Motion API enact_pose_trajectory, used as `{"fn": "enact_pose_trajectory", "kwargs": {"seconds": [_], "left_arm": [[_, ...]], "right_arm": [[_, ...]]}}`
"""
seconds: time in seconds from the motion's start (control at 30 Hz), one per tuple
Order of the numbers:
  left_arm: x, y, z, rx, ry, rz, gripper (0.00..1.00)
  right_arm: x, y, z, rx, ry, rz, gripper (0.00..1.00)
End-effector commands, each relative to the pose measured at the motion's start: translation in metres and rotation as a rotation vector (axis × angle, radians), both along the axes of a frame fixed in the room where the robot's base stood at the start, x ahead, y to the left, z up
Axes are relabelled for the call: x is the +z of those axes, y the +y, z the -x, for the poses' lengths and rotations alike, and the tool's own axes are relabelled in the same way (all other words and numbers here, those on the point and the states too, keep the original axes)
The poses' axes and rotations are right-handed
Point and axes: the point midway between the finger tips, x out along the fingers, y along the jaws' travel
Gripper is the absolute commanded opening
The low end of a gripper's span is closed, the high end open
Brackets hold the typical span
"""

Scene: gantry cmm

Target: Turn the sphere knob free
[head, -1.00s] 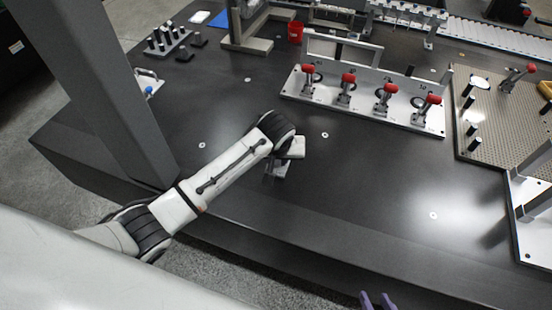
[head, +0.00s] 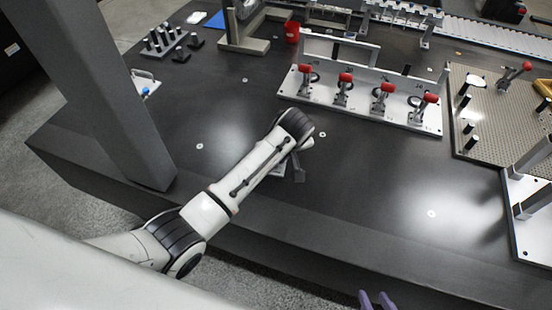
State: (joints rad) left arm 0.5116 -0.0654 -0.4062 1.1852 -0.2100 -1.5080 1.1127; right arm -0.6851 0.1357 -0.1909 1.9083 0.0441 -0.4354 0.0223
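A small blue ball (head: 146,91), which looks like the sphere knob, sits on a small light plate (head: 148,78) at the left, by the grey column. Its fine shape is too small to tell. My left arm reaches in from the left over the dark table. My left gripper (head: 290,172) points down near the front edge, mostly hidden behind its wrist, well right of the blue ball. I cannot tell whether it is open. My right gripper (head: 377,299) shows only as two purple fingertips at the bottom edge, apart with nothing visible between them.
A grey column (head: 110,110) stands at the left, close to my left arm. A plate with several red-handled clamps (head: 345,110) is at the back centre. A perforated plate (head: 500,130) is at the right. The middle of the dark table (head: 370,180) is clear.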

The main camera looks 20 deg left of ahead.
Motion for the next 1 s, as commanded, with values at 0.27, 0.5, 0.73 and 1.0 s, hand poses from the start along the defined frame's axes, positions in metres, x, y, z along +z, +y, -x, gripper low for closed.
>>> {"fn": "enact_pose_trajectory", "kwargs": {"seconds": [0.27, 0.5, 0.73, 1.0], "left_arm": [[0.002, -0.0001, -0.0016, -0.002, -0.005, 0.0, 0.0], [0.0019, -0.0001, -0.0015, -0.002, -0.005, 0.0, 0.0], [0.002, -0.0001, -0.0016, -0.002, -0.005, 0.0, 0.0], [0.001, -0.0001, -0.0008, -0.002, -0.002, 0.0, 0.28]], "right_arm": [[0.0001, -0.0002, 0.0001, 0.0, 0.001, 0.0, 0.31], [0.0001, -0.0002, 0.0002, 0.0, 0.001, 0.0, 0.31], [0.0001, -0.0003, 0.0002, 0.0, 0.001, 0.0, 0.31], [0.0001, -0.0002, 0.0003, 0.0, 0.001, 0.0, 0.31]]}}
